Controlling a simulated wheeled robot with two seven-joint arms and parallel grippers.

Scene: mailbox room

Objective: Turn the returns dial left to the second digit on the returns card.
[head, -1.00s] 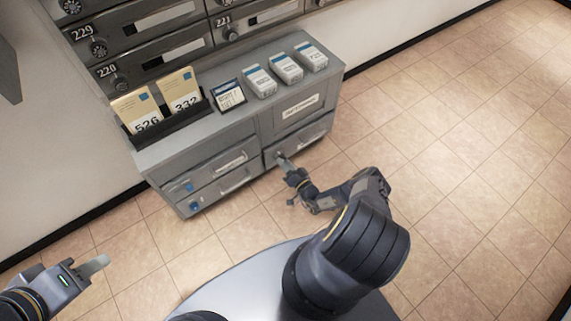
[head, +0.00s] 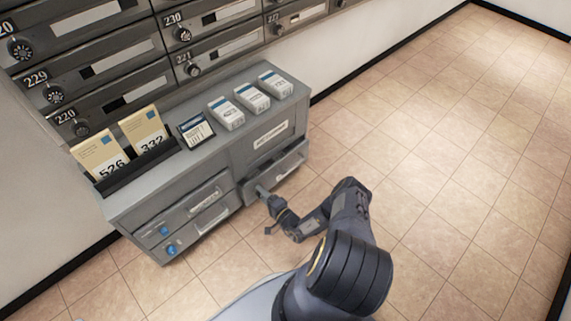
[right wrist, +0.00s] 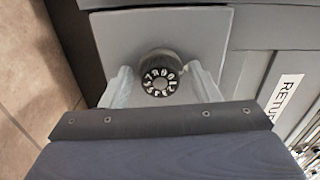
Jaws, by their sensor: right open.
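The returns dial (right wrist: 160,76) is a round black knob with white digits, on a grey plate in the right wrist view. My right gripper (head: 262,191) is at the lower right front of the grey cabinet in the head view. In the wrist view its two pale fingers stand open, one on each side of the dial; gaps seem to show, but contact is hard to judge. The dial's setting is not clear. A small dark-framed card (head: 196,130) stands on the cabinet top; its print is too small to read. My left gripper is out of view.
The grey cabinet (head: 160,205) stands below numbered mailboxes (head: 125,68). On its top are envelopes marked 526 (head: 101,160) and 332 (head: 145,130) in a dark rack, and several white boxes (head: 251,98). A RETURNS label (right wrist: 287,98) is near the dial. The tiled floor at right is clear.

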